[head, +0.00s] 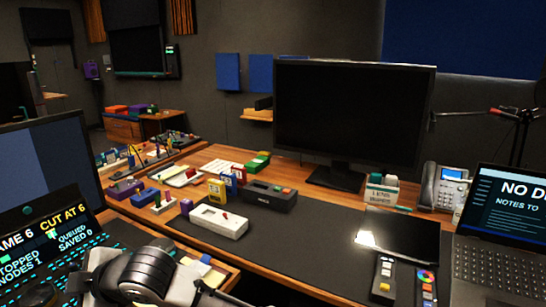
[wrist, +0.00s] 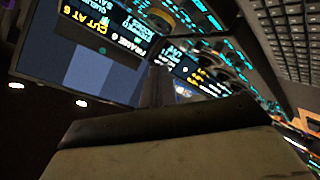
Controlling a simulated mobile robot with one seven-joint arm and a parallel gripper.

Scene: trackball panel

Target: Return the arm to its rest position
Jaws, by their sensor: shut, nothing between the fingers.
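My arm (head: 148,272) shows at the bottom left of the head view, low over the desk's near edge, beside the lit panel. In the wrist view my gripper (wrist: 156,86) appears as a dark narrow pair of fingers pressed together, with nothing held. In the head view the fingertips are not clear.
A large dark monitor (head: 350,115) stands on the desk. A white box (head: 212,221), a dark grey box (head: 268,195) and several coloured blocks lie left of it. The dark mat (head: 290,245) has bare room.

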